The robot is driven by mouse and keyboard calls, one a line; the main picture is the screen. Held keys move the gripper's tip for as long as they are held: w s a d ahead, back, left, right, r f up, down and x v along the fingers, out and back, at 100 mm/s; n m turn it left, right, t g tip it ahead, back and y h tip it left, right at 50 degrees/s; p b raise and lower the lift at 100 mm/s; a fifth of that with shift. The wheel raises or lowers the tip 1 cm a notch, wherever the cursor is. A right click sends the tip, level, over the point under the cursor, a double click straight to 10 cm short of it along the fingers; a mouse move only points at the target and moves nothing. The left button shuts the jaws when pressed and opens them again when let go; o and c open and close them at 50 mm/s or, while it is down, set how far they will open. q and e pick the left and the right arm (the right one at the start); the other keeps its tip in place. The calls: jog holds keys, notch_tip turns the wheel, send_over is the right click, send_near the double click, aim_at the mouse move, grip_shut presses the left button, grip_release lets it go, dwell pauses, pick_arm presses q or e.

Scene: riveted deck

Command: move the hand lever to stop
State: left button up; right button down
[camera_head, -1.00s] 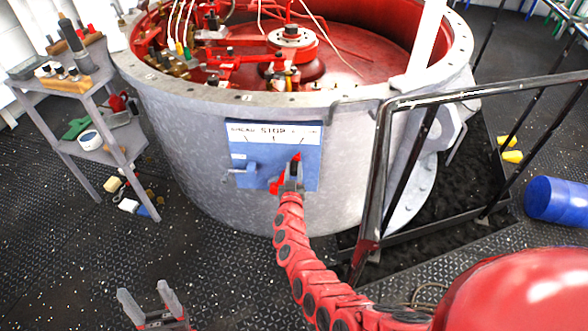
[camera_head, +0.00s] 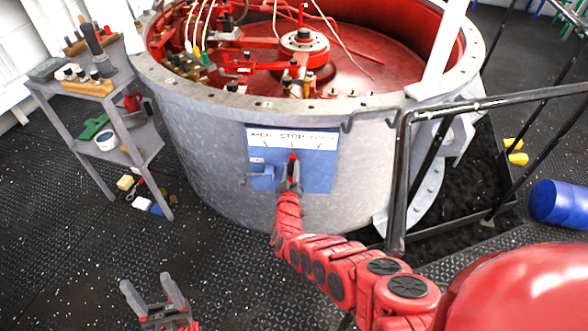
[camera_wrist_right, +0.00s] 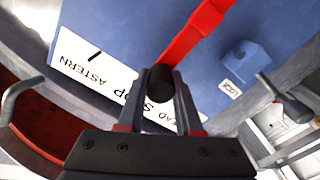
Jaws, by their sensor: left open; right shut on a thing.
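The hand lever is a red bar with a black grip, on a blue panel (camera_head: 318,178) on the side of the grey drum. In the right wrist view the red bar (camera_wrist_right: 196,34) runs to the black grip (camera_wrist_right: 160,88). My right gripper (camera_head: 291,180) is shut on this grip; its fingers (camera_wrist_right: 163,95) lie on either side and hide part of the STOP lettering. My left gripper (camera_head: 152,288) is open and empty, low over the deck.
A small latch block marked LOCK (camera_head: 262,176) sits left of the lever; it also shows in the wrist view (camera_wrist_right: 243,62). A black handrail (camera_head: 400,185) stands right of the panel. A grey shelf cart (camera_head: 135,140) stands left. A blue cylinder (camera_head: 560,202) lies far right.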

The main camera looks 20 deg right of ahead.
jog(key=shift+w+a+r+n, duration=0.15)
jog(key=shift+w+a+n, duration=0.05)
jog(key=shift+a+n, duration=0.1)
jog(key=shift+a, duration=0.1)
jog(key=c, duration=0.6)
grip_release()
jog(key=shift+d, duration=0.25)
jog(key=shift+s, duration=0.15)
